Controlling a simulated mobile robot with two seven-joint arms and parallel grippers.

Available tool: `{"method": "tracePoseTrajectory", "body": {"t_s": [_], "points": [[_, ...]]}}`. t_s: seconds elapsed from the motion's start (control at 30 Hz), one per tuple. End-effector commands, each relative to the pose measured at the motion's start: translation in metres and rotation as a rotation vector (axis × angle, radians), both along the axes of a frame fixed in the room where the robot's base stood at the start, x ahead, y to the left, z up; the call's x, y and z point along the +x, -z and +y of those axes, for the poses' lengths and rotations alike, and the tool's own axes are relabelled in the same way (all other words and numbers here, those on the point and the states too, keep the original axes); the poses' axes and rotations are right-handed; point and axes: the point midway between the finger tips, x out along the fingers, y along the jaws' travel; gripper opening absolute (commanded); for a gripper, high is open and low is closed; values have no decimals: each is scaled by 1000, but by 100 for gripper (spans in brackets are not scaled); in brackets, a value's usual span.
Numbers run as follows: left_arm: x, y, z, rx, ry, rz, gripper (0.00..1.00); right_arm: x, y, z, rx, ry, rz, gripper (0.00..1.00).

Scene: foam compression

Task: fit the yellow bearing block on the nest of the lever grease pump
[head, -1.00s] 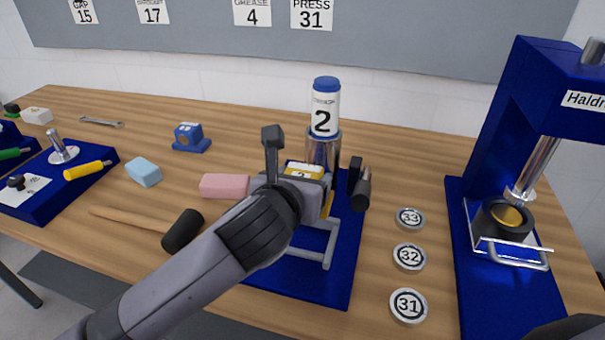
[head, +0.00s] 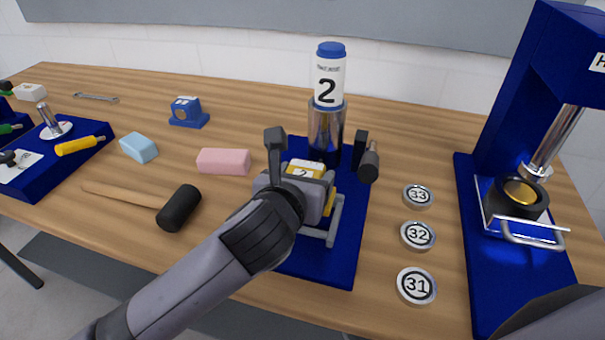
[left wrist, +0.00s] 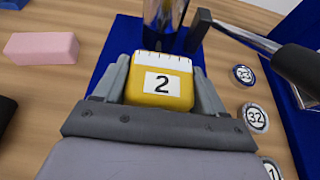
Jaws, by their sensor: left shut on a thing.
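The yellow bearing block (head: 306,170), with a white label marked 2, is held between the fingers of my left gripper (head: 300,190). The left wrist view shows the block (left wrist: 163,84) with a gripper finger on each side. The lever grease pump has a blue base plate (head: 340,265), a chrome cylinder (head: 325,130) and a white cartridge (head: 329,80) marked 2. The block is just in front of the cylinder, over the plate. A grey frame (head: 333,220) shows beside my gripper. The nest is hidden, so I cannot tell whether the block touches it. My right gripper is not in view.
The pump's black-handled lever (head: 368,160) is close to the right of my gripper. Numbered discs (head: 417,236) lie to the right, before a blue press (head: 480,270). A pink block (head: 223,161) and a mallet (head: 180,207) lie to the left.

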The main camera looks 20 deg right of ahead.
Motion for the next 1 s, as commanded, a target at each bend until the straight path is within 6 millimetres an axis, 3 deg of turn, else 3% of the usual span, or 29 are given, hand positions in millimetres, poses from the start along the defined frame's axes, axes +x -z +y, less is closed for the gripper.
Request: {"method": "tracePoseTrajectory", "body": {"t_s": [0.47,1.0], "points": [[8,21,5,-4,-4,-5,15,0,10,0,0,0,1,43],[9,24,6,-4,-5,-4,15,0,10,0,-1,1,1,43]]}}
